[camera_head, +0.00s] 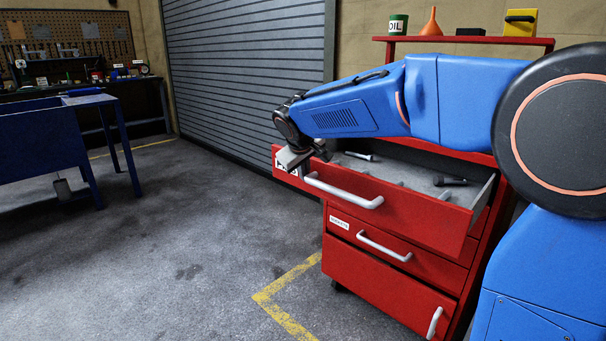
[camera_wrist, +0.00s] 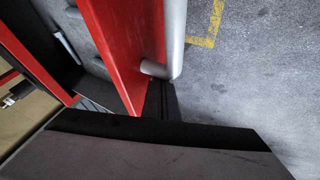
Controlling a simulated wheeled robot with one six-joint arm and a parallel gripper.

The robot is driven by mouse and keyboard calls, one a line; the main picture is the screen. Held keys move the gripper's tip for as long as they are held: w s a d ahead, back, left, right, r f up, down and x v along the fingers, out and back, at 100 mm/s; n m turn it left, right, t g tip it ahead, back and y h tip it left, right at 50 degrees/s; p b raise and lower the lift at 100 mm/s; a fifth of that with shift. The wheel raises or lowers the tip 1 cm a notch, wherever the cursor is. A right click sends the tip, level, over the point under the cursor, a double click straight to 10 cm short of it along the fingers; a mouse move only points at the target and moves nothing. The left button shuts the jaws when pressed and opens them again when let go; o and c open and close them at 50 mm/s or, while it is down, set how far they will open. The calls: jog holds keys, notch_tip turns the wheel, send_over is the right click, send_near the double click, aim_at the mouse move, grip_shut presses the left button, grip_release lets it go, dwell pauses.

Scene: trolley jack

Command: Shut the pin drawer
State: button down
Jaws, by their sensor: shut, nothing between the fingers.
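The pin drawer (camera_head: 420,213) is the top drawer of a red tool cabinet and stands pulled out. Its label is partly hidden behind my gripper. Pins lie inside it, one dark pin (camera_head: 450,181) at the right and another (camera_head: 360,155) at the back. A pale bar handle (camera_head: 345,191) runs along its front. My gripper (camera_head: 291,168) is at the left end of the drawer front, near the handle's left end. In the wrist view the shut fingers (camera_wrist: 162,100) are beside the handle's end and the red front; I cannot tell whether they touch.
Below are a closed labelled drawer (camera_head: 400,262) and a red door (camera_head: 380,290) with an upright handle. An oil can (camera_head: 398,24), an orange funnel (camera_head: 432,22) and a yellow container (camera_head: 520,22) stand on the top shelf. The floor left of the cabinet is clear.

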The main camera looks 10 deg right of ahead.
send_over(361, 166)
jog(key=shift+w+d, duration=0.1)
jog(key=shift+w, duration=0.1)
jog(key=shift+w+d+r, duration=0.1)
jog(key=shift+w+d, duration=0.3)
jog(key=shift+d, duration=0.1)
jog(key=shift+r, duration=0.1)
